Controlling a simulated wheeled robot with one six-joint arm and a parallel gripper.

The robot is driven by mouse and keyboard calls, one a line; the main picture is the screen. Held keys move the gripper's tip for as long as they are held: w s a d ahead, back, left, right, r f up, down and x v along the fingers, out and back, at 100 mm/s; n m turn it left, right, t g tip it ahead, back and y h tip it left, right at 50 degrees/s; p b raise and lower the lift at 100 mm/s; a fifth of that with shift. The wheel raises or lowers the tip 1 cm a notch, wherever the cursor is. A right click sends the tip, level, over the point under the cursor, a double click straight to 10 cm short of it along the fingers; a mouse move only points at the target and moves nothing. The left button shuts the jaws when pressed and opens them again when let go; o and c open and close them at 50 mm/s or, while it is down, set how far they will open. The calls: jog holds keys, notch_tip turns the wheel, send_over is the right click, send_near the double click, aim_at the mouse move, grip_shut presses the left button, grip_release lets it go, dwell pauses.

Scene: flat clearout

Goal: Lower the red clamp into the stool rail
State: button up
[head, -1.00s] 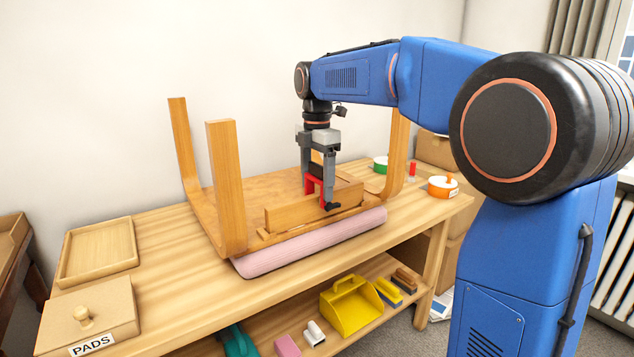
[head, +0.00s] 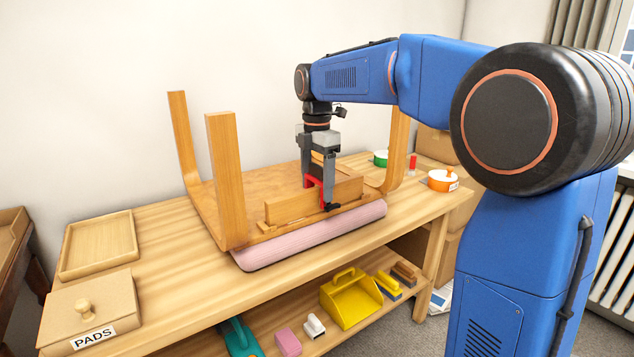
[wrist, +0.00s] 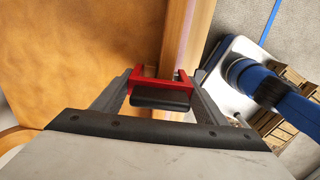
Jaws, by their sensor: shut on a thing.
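The red clamp (head: 312,181) is held between the fingers of my gripper (head: 318,195). In the wrist view the red clamp (wrist: 150,78) sits between the fingertips, with a dark bar across its near side. The stool (head: 228,180) lies upside down on the bench with its legs up. The stool rail (head: 290,209) is a wooden bar along the stool's near side. The clamp is at the rail, with its lower part close to or over the wood. I cannot tell whether it touches, as the fingers hide part of it.
A pink rolled pad (head: 310,238) lies under the stool's near edge. A wooden tray (head: 98,245) and a PADS box (head: 92,310) stand at the left. Stool legs rise on both sides of my gripper.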

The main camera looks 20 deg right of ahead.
jog(key=shift+f, duration=0.55)
jog(key=o, duration=1.3)
jog(key=shift+r, duration=0.1)
notch_tip(320, 180, up, 17)
jog(key=shift+r, duration=0.1)
